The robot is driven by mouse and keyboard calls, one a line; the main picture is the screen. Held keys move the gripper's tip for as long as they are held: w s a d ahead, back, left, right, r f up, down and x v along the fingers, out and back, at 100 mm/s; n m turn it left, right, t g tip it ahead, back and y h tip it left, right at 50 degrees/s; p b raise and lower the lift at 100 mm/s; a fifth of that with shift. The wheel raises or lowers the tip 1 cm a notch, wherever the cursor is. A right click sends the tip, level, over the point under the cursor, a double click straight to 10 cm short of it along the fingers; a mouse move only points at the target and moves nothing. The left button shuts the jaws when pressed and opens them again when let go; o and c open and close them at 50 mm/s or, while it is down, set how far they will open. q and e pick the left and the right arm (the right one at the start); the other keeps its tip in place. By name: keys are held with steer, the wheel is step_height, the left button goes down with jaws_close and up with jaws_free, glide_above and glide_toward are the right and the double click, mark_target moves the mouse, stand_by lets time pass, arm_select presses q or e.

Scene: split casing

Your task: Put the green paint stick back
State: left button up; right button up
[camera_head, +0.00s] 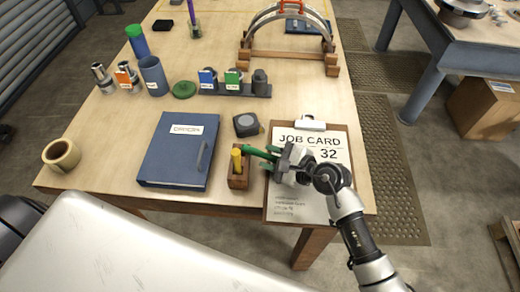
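The green paint stick (258,153) is held nearly level, its free end pointing left above the small wooden holder (238,181). My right gripper (279,161) is shut on the stick at its right end, over the job card clipboard. A yellow stick (236,161) stands upright in the holder. The green stick is above and apart from the holder's top, as far as I can tell; whether it touches the yellow stick is unclear. The holder's other slot is too small to make out. My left gripper is not in view.
A blue binder (175,150) lies left of the holder, and a dark tape measure (247,125) behind it. The clipboard (318,205) lies under my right gripper. A rack (235,90) with labelled parts stands farther back. The table's front edge is close to the holder.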

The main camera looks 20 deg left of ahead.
steer(key=shift+w+a+f, duration=0.1)
steer(key=shift+a, duration=0.25)
steer(key=shift+d, duration=0.1)
steer(key=shift+c, duration=0.3)
jaws_close()
